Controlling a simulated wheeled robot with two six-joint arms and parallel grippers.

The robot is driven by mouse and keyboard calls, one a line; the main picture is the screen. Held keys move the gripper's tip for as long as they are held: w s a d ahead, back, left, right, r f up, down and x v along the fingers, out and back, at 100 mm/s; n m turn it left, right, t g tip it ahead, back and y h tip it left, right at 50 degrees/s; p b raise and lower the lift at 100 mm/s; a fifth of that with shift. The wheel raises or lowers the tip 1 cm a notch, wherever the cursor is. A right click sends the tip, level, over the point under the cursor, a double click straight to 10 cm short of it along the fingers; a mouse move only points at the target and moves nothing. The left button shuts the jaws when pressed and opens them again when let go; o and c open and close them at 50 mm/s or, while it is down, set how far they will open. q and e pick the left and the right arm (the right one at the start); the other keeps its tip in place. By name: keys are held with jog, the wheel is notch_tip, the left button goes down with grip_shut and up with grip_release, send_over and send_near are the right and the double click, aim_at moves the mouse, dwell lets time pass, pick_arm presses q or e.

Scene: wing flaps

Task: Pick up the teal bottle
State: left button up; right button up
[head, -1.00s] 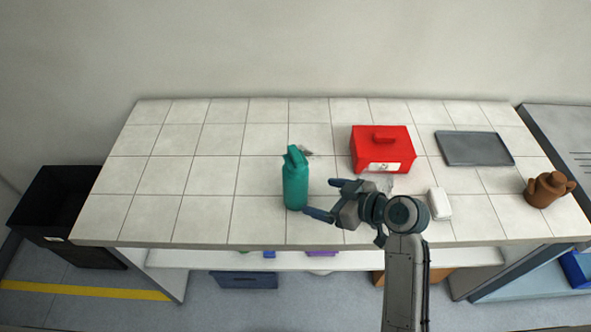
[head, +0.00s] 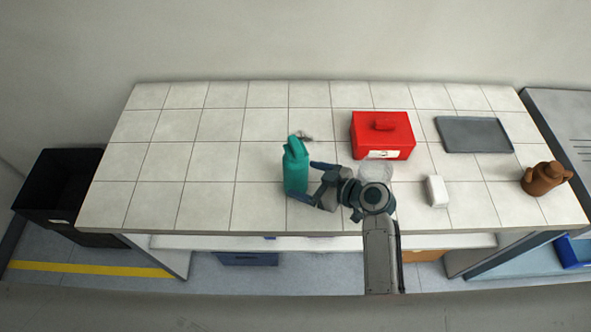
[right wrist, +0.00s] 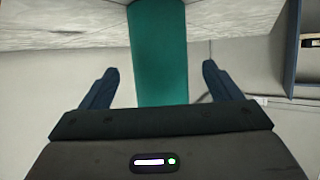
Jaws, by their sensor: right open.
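The teal bottle (head: 296,168) stands upright on the white tiled table (head: 160,205), left of the red box. My right gripper (head: 302,181) is at the bottle's right side with its jaws spread. In the right wrist view the bottle (right wrist: 158,55) shows between the two open fingers (right wrist: 157,85), with a gap on each side. The bottle's lower right part is partly hidden by the gripper in the head view. My left gripper is not in view.
Right of the bottle are a red box (head: 382,136), a clear container (head: 376,171), a white block (head: 437,191), a grey tray (head: 474,134) and a brown jug (head: 544,178). A small metallic item (head: 301,136) lies behind the bottle. The table's left side is clear.

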jog(key=x, duration=0.2)
jog(key=p+x, duration=0.1)
jog(key=shift+w+a+r+p, duration=0.1)
jog(key=shift+w+a+p, duration=0.15)
jog(key=shift+a+p, duration=0.1)
jog(key=shift+w+a+f, duration=0.25)
jog(key=shift+a+f, duration=0.15)
jog(key=c, duration=1.2)
jog(key=shift+o, duration=0.2)
jog(key=shift+r, duration=0.2)
